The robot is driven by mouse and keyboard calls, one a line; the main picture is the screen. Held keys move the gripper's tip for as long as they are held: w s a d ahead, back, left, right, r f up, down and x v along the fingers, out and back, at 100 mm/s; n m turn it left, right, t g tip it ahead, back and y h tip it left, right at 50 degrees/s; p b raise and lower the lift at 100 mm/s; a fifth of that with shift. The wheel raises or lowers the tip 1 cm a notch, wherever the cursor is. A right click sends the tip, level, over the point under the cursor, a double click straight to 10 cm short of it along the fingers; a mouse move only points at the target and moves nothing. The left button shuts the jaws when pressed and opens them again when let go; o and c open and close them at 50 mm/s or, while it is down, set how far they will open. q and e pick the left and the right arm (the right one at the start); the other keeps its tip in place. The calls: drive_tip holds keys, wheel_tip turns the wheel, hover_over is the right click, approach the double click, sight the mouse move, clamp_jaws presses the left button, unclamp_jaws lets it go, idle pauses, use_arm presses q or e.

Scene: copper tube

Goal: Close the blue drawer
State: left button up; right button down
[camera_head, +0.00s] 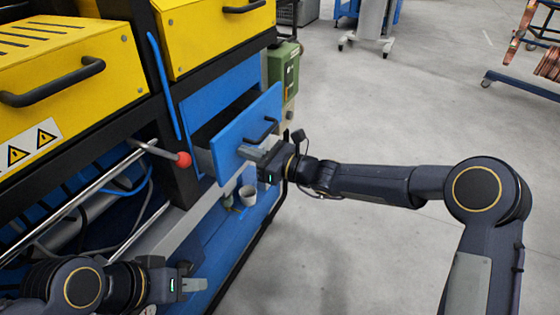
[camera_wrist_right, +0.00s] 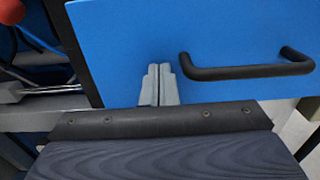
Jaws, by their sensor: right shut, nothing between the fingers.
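The blue drawer (camera_head: 228,152) stands pulled out of the blue cabinet front in the head view, with a dark gap behind its front panel. Its panel with a black handle (camera_head: 262,130) faces my right arm. In the right wrist view the blue panel (camera_wrist_right: 130,40) fills the top, and the black handle (camera_wrist_right: 245,71) is right of the fingers. My right gripper (camera_head: 247,153) is shut and empty, its fingertips (camera_wrist_right: 158,70) at the lower part of the panel; I cannot tell whether they touch. My left gripper (camera_head: 204,285) is low at the left, its jaw opening unclear.
Yellow machine covers (camera_head: 70,70) with black handles sit above and left of the drawer. A red-knobbed lever (camera_head: 184,159) sticks out just left of it.

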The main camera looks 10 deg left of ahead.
sight(228, 144)
drive_tip(key=x, duration=0.5)
drive_tip(key=shift+w+a+p, duration=0.15)
drive_tip(key=shift+a+p, duration=0.1)
drive_tip(key=shift+p, duration=0.05)
drive_tip(key=shift+a+r, duration=0.15)
drive_tip(key=shift+r, duration=0.1)
